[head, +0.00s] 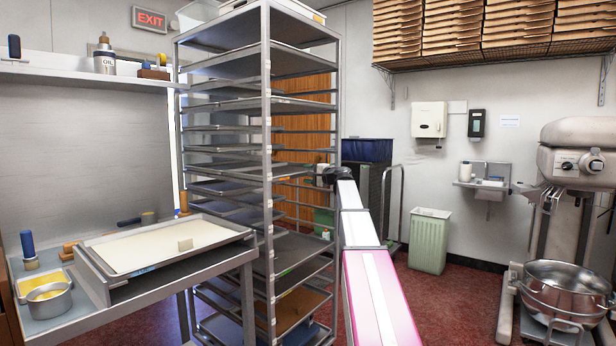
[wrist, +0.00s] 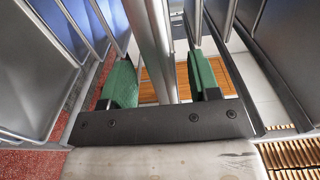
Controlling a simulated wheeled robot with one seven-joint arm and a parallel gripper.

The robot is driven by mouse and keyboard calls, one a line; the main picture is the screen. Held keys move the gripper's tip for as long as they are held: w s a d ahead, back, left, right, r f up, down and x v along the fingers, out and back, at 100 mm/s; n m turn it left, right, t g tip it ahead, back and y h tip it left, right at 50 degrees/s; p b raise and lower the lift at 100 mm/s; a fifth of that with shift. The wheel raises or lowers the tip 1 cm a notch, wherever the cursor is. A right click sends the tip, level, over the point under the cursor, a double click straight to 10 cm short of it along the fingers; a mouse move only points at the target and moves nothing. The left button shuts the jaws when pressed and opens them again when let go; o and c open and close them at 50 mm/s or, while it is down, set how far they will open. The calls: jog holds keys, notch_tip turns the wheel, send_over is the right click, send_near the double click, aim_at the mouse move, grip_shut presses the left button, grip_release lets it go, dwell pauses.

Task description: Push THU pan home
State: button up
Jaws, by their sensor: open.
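A tall metal rack (head: 266,165) stands in the middle of the head view with sheet pans (head: 235,104) on several levels. I cannot read a THU label, so I cannot tell which pan is the THU pan. My gripper (wrist: 163,84) is open, its two green-padded fingers apart, with nothing gripped. In the wrist view a metal upright (wrist: 150,35) runs between the fingers in the picture; I cannot tell whether it touches them. In the head view my arm reaches to the rack's right side, and the gripper is partly hidden there.
A metal table (head: 215,258) at left bears a tray of pale dough (head: 165,243). A green bin (head: 429,240) stands behind my arm to the right. A mixer (head: 577,150) and steel bowl (head: 565,285) are at far right. Red floor lies open between.

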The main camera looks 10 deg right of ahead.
jog(key=v, duration=0.5)
jog(key=shift+s+d, duration=0.25)
jog(key=shift+s, duration=0.05)
dwell(0.6)
jog(key=s+a+f+n+g+h, duration=0.15)
jog(key=s+a+f, duration=0.35)
jog(key=f, duration=0.6)
jog(key=s+a+f+n+g+h, duration=0.1)
jog(key=s+a+f+g, duration=0.25)
jog(key=f, duration=0.75)
jog(key=s+a+f+n+g+h, duration=0.2)
jog(key=s+a+f, duration=0.35)
jog(key=f, duration=0.65)
jog(key=s+a+f+n+g+h, duration=0.1)
jog(key=s+f+n+g+h, duration=0.2)
jog(key=s+f, duration=0.8)
jog(key=s+a+f+n+g+h, duration=0.2)
jog(key=s+f+n+g+h, duration=0.1)
jog(key=s+f, duration=0.8)
jog(key=s+g, duration=0.1)
jog(key=s, duration=0.4)
jog(key=shift+s+a, duration=0.25)
